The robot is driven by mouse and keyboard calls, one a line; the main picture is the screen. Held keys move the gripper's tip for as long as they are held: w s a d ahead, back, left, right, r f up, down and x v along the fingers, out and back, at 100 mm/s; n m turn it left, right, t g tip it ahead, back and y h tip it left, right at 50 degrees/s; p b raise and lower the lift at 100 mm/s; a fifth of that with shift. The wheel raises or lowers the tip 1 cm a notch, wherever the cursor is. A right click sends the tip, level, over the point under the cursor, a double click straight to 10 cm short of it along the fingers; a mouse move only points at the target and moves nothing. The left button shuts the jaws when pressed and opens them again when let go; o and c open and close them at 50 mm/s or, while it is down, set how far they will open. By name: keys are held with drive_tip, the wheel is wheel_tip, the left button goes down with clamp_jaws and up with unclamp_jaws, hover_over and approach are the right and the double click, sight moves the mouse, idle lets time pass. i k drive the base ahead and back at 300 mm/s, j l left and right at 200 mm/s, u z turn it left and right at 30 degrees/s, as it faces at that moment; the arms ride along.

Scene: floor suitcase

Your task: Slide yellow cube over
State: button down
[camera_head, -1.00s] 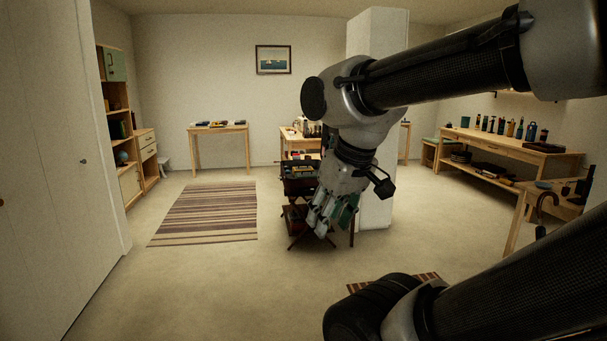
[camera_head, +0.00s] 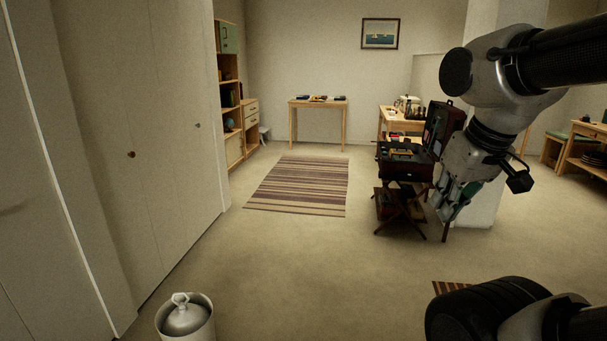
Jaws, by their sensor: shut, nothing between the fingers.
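I cannot make out a yellow cube for certain. An open dark suitcase (camera_head: 407,172) rests on a folding stand right of the middle, its lid raised, with small items inside too small to tell apart. My gripper (camera_head: 447,207) points down at the right, in front of the suitcase stand in the picture, shut and empty. It hides part of the suitcase and stand. A small table (camera_head: 318,102) at the back wall bears dark items and a yellowish one, too small to identify.
A striped rug (camera_head: 298,186) lies on open floor in the middle. A lidded white canister (camera_head: 185,318) stands at the bottom left by the white doors (camera_head: 130,150). A shelf unit (camera_head: 230,90), a wooden desk (camera_head: 398,122) and a white pillar (camera_head: 485,205) stand farther back.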

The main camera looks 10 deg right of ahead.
sight(397, 152)
drive_tip(key=i+l+z, duration=0.4)
drive_tip(key=i, duration=0.35)
drive_tip(key=i+z, duration=0.45)
drive_tip(key=i, duration=2.55)
drive_tip(key=i+l+u, duration=0.2)
drive_tip(key=i, duration=0.25)
drive_tip(key=i+u, duration=0.15)
drive_tip(key=i, duration=0.3)
drive_tip(key=i+l+u, duration=0.2)
drive_tip(key=i, duration=0.2)
